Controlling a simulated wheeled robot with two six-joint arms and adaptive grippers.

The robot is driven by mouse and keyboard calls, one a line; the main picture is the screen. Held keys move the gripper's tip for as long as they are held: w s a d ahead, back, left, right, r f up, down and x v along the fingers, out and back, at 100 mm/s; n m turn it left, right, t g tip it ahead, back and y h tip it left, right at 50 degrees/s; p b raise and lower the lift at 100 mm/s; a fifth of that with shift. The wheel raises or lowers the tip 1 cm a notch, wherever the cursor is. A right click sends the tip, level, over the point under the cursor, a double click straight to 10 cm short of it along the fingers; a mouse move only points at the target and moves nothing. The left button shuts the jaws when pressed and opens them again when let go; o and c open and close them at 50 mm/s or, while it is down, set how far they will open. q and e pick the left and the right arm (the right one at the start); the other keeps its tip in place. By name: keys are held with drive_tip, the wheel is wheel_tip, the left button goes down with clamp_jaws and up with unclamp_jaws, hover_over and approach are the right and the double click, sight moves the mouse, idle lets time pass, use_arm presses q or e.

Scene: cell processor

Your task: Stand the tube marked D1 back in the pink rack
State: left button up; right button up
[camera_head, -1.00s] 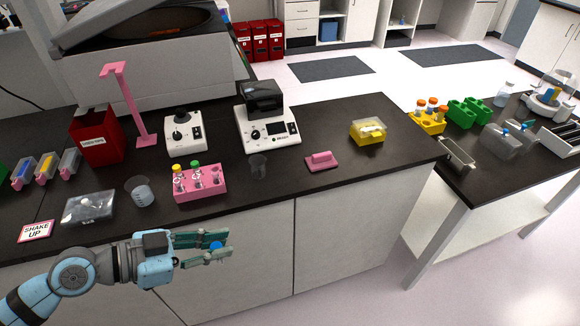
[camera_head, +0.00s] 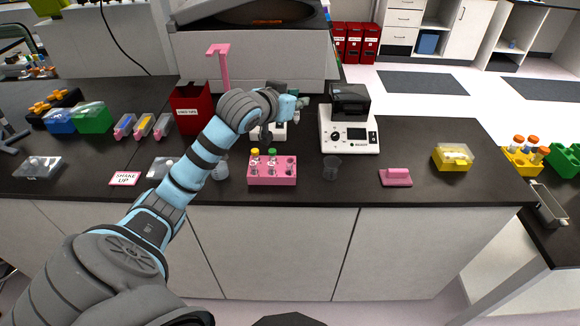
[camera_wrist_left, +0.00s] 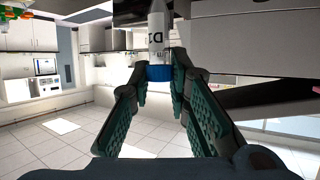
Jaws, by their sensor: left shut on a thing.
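The tube marked D1 (camera_wrist_left: 157,35) shows in the left wrist view, white with dark lettering, its blue cap (camera_wrist_left: 159,72) toward me and its body pointing away. My left gripper (camera_wrist_left: 160,88) is shut on it at the cap end. In the head view the left gripper (camera_head: 290,104) is above the far side of the bench, behind the pink rack (camera_head: 272,181), and I cannot make out the tube there. The rack stands near the front edge, with a yellow-capped tube (camera_head: 255,154) and a green-capped tube (camera_head: 272,155) in it and open holes at its right. My right gripper is out of view.
A red bin (camera_head: 190,112) and pink stand (camera_head: 219,65) are behind.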

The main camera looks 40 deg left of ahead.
use_arm(q)
drive_tip(key=f+b, duration=0.1)
drive_tip(key=f, duration=0.5)
drive_tip(key=a+f+n+y+b, duration=0.1)
drive_tip(key=f, duration=0.4)
drive_tip(key=a+f+y+b, duration=0.1)
drive_tip(key=f, duration=0.5)
drive_tip(key=shift+w+a+f+n, duration=0.2)
drive_tip(key=shift+f+n, duration=0.15)
drive_tip(key=shift+n, duration=0.05)
drive_tip(key=o, duration=0.5)
drive_tip(key=shift+r, duration=0.1)
drive_tip(key=p+v, duration=0.2)
drive_tip(key=v, duration=1)
drive_tip(key=shift+r, duration=0.2)
drive_tip(key=shift+w, duration=0.15)
